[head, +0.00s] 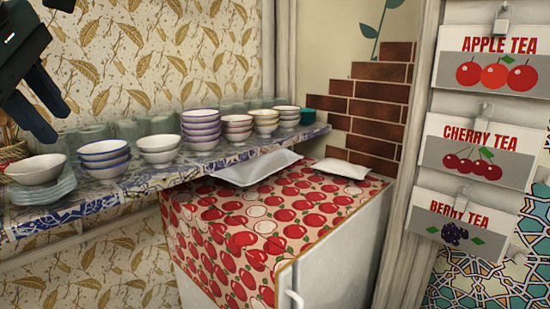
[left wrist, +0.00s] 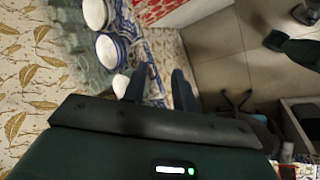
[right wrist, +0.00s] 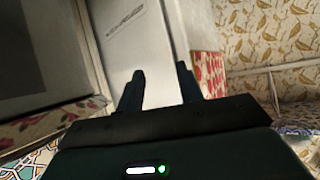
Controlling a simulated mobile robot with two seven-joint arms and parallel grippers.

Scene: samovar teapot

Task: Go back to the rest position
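My left gripper (head: 58,121) hangs at the upper left of the head view, above the left end of the tiled shelf (head: 140,182). In the left wrist view its two fingers (left wrist: 158,82) stand apart with nothing between them. My right gripper is outside the head view. In the right wrist view its fingers (right wrist: 160,78) are apart and empty, with a white fridge-like cabinet (right wrist: 140,45) beyond them.
Bowls stand in stacks along the shelf, with a white bowl (head: 36,168) on glass plates near my left gripper. White trays (head: 257,168) lie on the cherry-patterned cover (head: 255,225). Tea packets (head: 480,150) hang at the right. Open floor (left wrist: 240,60) shows in the left wrist view.

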